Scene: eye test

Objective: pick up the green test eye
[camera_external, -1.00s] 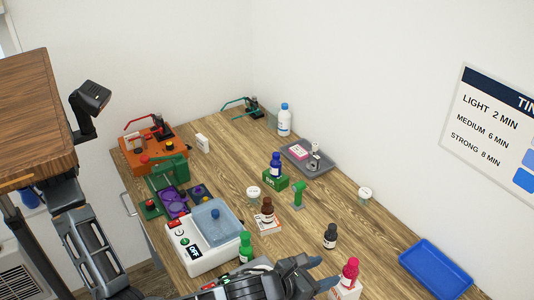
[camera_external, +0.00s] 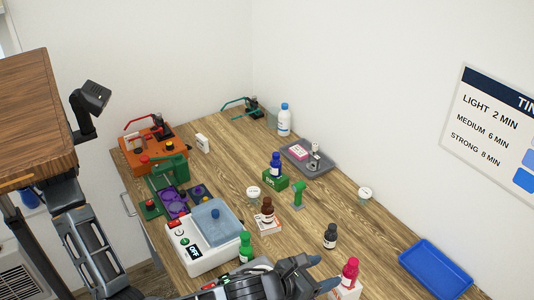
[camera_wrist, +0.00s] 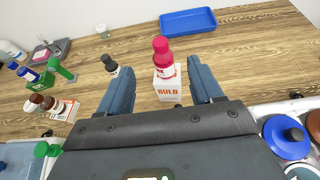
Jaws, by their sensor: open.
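A small green upright piece with a rounded head (camera_external: 298,192), which looks like the green test eye, stands on the wooden table right of a green box. It also shows at the left of the wrist view (camera_wrist: 60,68). My gripper (camera_external: 321,272) is open and empty near the table's front, well apart from it.
A blue tray (camera_external: 437,269) lies at the right. A dark bottle (camera_external: 330,237), a brown bottle (camera_external: 267,207), a green bottle (camera_external: 245,241), a blue bottle on the green box (camera_external: 276,182) and a white machine (camera_external: 195,260) stand around. Bare wood lies right of the green piece.

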